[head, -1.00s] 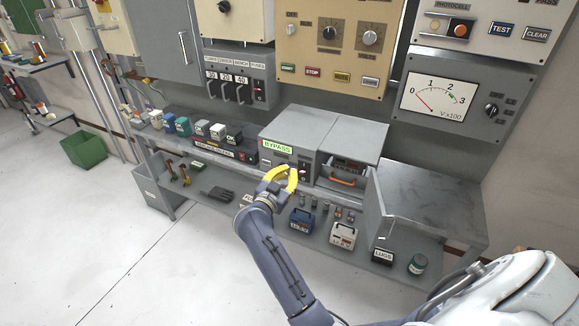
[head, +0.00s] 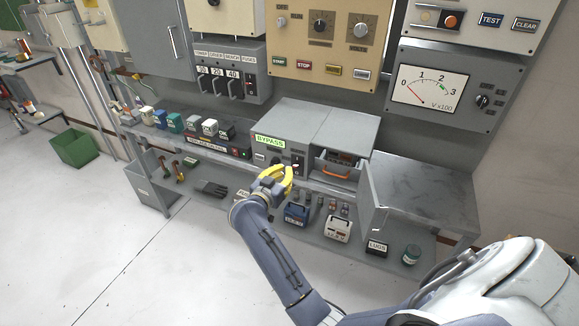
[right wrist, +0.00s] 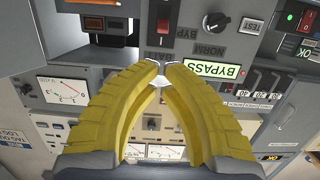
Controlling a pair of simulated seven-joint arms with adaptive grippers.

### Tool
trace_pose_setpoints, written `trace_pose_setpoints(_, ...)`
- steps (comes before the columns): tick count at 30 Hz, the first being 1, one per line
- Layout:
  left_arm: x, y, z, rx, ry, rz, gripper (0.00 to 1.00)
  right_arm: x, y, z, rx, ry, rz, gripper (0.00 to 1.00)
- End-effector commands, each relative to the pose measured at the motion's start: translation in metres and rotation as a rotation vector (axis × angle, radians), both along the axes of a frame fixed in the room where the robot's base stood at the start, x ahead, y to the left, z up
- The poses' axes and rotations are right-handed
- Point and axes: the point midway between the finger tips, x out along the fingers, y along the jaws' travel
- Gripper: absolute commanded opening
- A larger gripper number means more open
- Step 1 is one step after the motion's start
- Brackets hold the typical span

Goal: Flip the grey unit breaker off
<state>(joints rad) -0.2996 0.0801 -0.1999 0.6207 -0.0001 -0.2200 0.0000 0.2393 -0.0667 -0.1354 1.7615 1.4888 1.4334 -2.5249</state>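The grey unit (head: 290,120) stands on the bench with a lit green BYPASS sign (head: 270,141) on its front. Its breaker, a small red rocker in a black plate, shows in the right wrist view (right wrist: 163,22), just beyond my fingertips; in the head view it is small and near the gripper. A black knob (right wrist: 216,22) sits beside it. My right gripper (head: 288,169) has yellow fingers and is in front of the unit's face. In the right wrist view its fingertips (right wrist: 162,66) nearly meet, with nothing seen between them. Contact with the breaker is not visible. My left gripper is out of view.
A grey cabinet (head: 425,185) stands further right. Several small boxes line the shelf at left. A blue case (head: 297,214) and a white case (head: 338,228) sit on the lower shelf.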

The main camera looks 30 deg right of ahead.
Motion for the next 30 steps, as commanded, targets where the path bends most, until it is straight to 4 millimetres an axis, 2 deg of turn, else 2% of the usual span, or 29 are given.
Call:
trace_pose_setpoints(12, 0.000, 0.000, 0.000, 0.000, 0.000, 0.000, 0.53, 0.034, -0.049, -0.008, -0.004, 0.000, -0.001, 0.00)
trace_pose_setpoints(18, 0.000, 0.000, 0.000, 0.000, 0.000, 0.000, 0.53, 0.046, -0.066, -0.011, -0.002, -0.001, -0.001, 0.00)
trace_pose_setpoints(30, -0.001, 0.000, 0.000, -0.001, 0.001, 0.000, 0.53, 0.053, -0.075, -0.013, 0.000, -0.002, 0.000, 0.00)
